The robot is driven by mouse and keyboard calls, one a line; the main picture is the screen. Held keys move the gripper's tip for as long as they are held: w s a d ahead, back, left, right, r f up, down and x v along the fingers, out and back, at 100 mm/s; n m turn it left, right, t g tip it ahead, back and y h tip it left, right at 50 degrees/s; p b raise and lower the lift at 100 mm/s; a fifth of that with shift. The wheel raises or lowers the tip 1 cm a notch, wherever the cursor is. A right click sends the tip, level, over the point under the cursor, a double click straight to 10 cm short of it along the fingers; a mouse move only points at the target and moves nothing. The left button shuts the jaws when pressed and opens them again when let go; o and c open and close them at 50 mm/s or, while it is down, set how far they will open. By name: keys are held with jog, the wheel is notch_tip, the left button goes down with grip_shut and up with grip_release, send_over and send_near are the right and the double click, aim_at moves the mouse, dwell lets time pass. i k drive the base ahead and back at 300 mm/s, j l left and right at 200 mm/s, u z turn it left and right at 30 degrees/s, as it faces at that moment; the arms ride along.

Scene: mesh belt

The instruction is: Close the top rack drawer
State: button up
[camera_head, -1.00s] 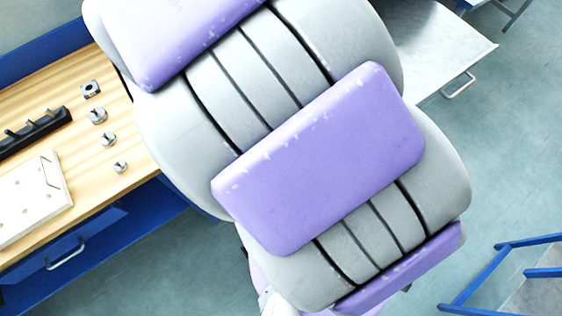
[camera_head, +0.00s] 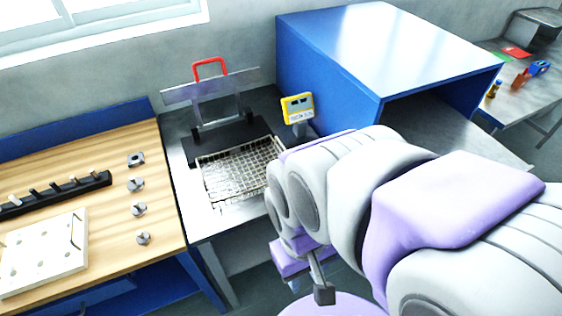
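I cannot clearly identify the rack or its top drawer in this view. My arm, grey with purple pads, covers much of the lower right. What looks like my gripper (camera_head: 320,285) hangs below the arm's far end, in front of the metal table; a small dark block shows there. Its fingers are not clear, and I cannot tell whether it is open or shut. It appears apart from any drawer.
A wooden bench (camera_head: 100,190) with a blue front stands at left. The metal table (camera_head: 185,195) holds a wire mesh basket (camera_head: 240,170). A blue housing (camera_head: 335,75) with an open front stands behind my arm. A yellow device (camera_head: 298,108) is beside it.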

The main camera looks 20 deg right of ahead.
aim_at(424, 121)
jog(key=k+l, duration=0.5)
jog(key=z, duration=2)
jog(key=i+j+u, duration=0.1)
jog(key=j, duration=0.2)
